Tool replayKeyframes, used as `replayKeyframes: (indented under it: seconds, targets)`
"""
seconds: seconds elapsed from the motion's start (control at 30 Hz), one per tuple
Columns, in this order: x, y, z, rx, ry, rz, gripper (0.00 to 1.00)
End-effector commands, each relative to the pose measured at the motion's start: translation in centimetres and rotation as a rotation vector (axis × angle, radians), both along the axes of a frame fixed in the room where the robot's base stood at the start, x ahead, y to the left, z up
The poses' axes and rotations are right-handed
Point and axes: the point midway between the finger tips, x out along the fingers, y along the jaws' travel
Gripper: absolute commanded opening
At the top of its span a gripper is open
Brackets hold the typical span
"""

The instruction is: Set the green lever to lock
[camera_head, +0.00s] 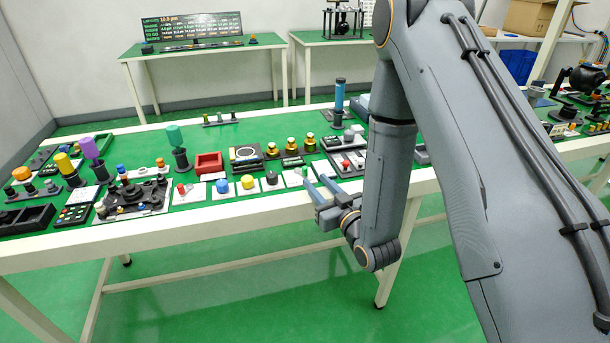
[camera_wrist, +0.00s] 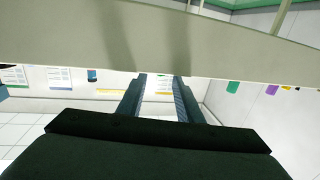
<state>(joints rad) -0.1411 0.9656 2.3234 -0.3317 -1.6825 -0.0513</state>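A small green lever (camera_head: 305,171) stands on a white plate at the front edge of the table, in the head view. Its exact angle and any lock marking are too small to read. My gripper (camera_head: 317,182) is at the table's front edge, just right of the green lever and in front of it. In the wrist view its two fingers (camera_wrist: 159,76) are apart with nothing between them. The green lever does not show in the wrist view.
Left of the lever along the table (camera_head: 150,232) are a black knob (camera_head: 271,178), a yellow button (camera_head: 248,182), a blue knob (camera_head: 222,186) and a red lever (camera_head: 181,189). A red bin (camera_head: 208,164) stands behind them. The table's edge (camera_wrist: 160,40) crosses the wrist view.

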Motion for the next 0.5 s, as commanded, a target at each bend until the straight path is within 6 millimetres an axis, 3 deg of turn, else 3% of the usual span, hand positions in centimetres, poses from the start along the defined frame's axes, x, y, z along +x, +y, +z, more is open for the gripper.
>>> replayKeyframes:
  seconds: [0.17, 0.5]
  targets:
    - [0.6, 0.6, 0.1, 0.017, -0.026, 0.007, 0.33]
    - [5.0, 2.9, 0.1, 0.016, -0.026, 0.007, 0.33]
